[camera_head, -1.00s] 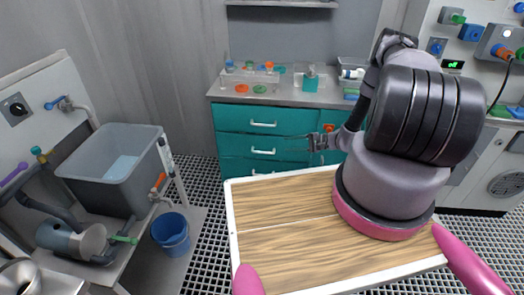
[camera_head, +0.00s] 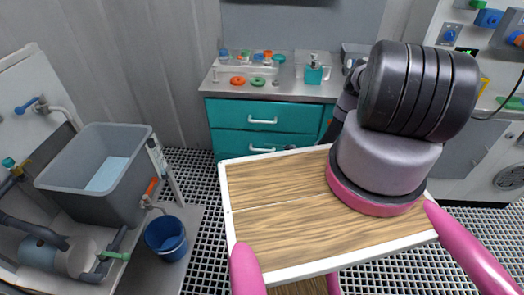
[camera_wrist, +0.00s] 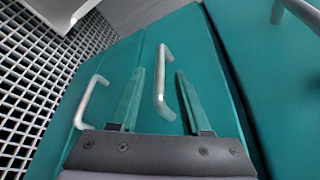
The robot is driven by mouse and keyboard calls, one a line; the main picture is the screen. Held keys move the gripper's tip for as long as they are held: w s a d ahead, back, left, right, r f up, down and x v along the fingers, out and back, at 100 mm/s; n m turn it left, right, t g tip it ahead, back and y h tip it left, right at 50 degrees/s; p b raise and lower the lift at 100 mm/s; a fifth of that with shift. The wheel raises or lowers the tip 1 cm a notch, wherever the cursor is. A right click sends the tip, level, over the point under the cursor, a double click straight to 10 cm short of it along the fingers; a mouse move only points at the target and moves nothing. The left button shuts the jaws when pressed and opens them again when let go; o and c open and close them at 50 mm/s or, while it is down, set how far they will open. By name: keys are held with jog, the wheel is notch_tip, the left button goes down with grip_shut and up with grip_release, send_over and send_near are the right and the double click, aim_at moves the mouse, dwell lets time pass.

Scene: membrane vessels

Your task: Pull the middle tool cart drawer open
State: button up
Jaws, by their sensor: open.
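The teal tool cart (camera_head: 226,140) stands ahead, its visible drawer fronts looking flush. The top drawer handle (camera_head: 262,120) and middle drawer handle (camera_head: 261,149) show in the head view; lower parts are hidden behind my base. In the wrist view, my gripper (camera_wrist: 159,73) is open and empty, its two fingers either side of the middle drawer's handle (camera_wrist: 161,98). I cannot tell whether the fingers reach past the bar. The bottom drawer handle (camera_wrist: 92,100) is to the left, the top one (camera_wrist: 280,12) at the upper right. My gripper is hidden in the head view.
The cart top holds small colored items (camera_head: 258,81) and a teal bottle (camera_head: 314,72). At left are a grey tub (camera_head: 100,180) and a blue bucket (camera_head: 166,236). Grated floor (camera_head: 195,180) lies free between them and the cart.

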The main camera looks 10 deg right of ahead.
aim_at(262, 150)
jog(key=shift+x, duration=1.9)
grip_shut()
